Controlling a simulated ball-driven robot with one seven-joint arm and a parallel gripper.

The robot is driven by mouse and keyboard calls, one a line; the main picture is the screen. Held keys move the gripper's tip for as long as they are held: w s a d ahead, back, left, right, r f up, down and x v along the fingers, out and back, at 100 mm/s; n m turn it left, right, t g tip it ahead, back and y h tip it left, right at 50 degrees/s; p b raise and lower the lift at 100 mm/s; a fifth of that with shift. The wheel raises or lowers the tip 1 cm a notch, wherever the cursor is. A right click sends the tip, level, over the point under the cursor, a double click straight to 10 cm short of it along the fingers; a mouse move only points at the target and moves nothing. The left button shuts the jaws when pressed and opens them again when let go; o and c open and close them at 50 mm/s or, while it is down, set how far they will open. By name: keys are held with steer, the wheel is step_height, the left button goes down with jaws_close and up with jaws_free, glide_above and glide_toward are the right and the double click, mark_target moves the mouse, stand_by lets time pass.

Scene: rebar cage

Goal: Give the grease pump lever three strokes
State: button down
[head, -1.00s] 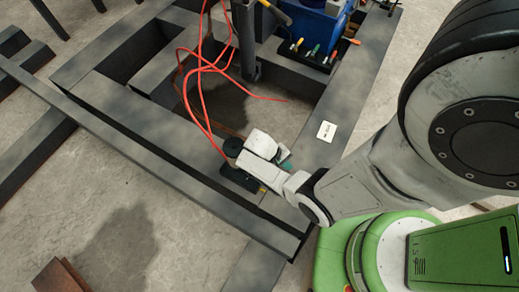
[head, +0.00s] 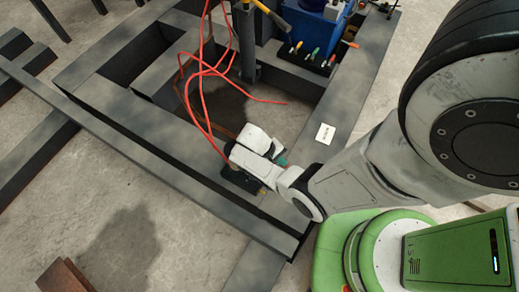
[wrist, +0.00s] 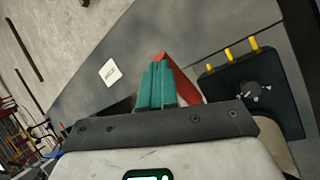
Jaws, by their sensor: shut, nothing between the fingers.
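My gripper shows in the wrist view with its teal fingers (wrist: 156,86) pressed together and empty. In the head view its teal fingertips (head: 281,159) point right, over the frame's open pit edge. A dark upright cylinder (head: 246,45) stands at the top, with a dark rod with a yellow part (head: 272,15) slanting beside it. It may be the grease pump and its lever, but I cannot tell for sure. My gripper is well below it in the picture and apart from it.
Red hoses (head: 202,75) loop from the cylinder towards my wrist. A black block with yellow pegs (wrist: 252,92) sits beside my fingers. A blue unit (head: 305,18) stands behind a rack of coloured handles (head: 307,58). Dark steel beams (head: 165,140) surround the pit.

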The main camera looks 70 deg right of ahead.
steer(key=d+p+v, duration=0.2)
steer(key=p+v, duration=0.2)
steer(key=v, duration=0.3)
steer(key=shift+w+r, duration=0.35)
steer(key=shift+r, duration=0.05)
steer(key=shift+s+a+f, duration=0.1)
steer(key=shift+f, duration=0.05)
steer(key=shift+s+a+f, duration=0.1)
steer(key=shift+s+f, duration=0.25)
steer(key=shift+f, duration=0.05)
steer(key=shift+b, duration=0.3)
steer(key=shift+s+a+f, duration=0.1)
steer(key=shift+s+f, duration=0.4)
